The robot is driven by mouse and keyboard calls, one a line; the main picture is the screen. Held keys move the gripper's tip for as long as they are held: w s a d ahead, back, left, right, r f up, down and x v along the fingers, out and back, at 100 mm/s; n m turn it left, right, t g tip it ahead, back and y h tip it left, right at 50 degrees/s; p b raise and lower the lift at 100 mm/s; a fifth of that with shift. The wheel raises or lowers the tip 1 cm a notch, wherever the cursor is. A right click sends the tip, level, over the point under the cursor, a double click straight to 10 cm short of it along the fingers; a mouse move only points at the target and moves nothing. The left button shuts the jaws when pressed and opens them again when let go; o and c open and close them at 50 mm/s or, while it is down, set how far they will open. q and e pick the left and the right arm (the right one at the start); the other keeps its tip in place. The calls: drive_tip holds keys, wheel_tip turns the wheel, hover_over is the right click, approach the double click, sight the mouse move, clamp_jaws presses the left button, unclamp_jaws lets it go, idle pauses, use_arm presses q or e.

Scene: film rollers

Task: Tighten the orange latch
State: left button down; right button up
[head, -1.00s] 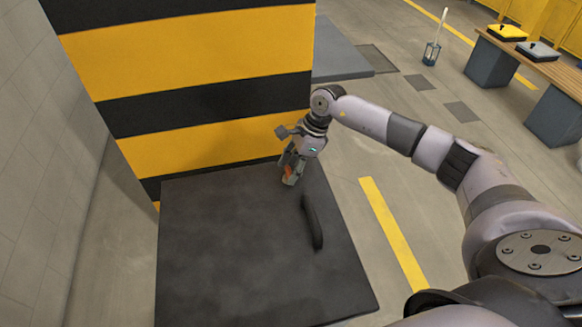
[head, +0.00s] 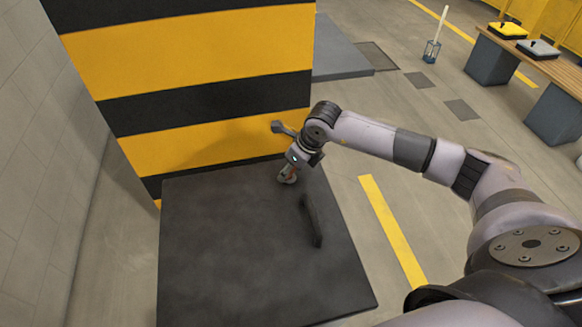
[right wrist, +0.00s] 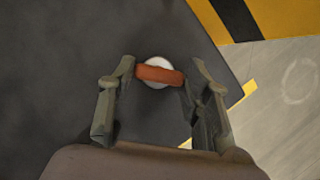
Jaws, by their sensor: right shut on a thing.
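The orange latch (right wrist: 160,75) is a short bar on a round pale base, set on the dark panel (head: 240,245) near its far right corner. My right gripper (head: 287,179) reaches down to it. In the right wrist view the fingers of my right gripper (right wrist: 160,85) stand at the two ends of the bar and are shut on it. In the head view the gripper mostly hides the latch. My left gripper is not in view.
A black handle (head: 311,221) stands up from the panel near its right edge, close to the gripper. A yellow-and-black striped wall (head: 200,90) rises behind the panel. A grey wall (head: 50,150) is at left. Open floor with a yellow line (head: 392,230) lies at right.

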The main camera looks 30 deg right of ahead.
drive_tip(key=m+h, duration=0.1)
drive_tip(key=m, duration=0.1)
drive_tip(key=shift+a+m+b, duration=0.1)
drive_tip(key=shift+m+b, duration=0.3)
drive_tip(key=shift+m+h+b, duration=0.8)
drive_tip(key=shift+m+h, duration=0.1)
drive_tip(key=shift+m, duration=1.3)
drive_tip(key=o, duration=1.2)
drive_tip(key=shift+c, duration=0.2)
drive_tip(key=shift+r, duration=0.1)
drive_tip(key=v, duration=1.2)
drive_tip(key=shift+s+a, duration=0.15)
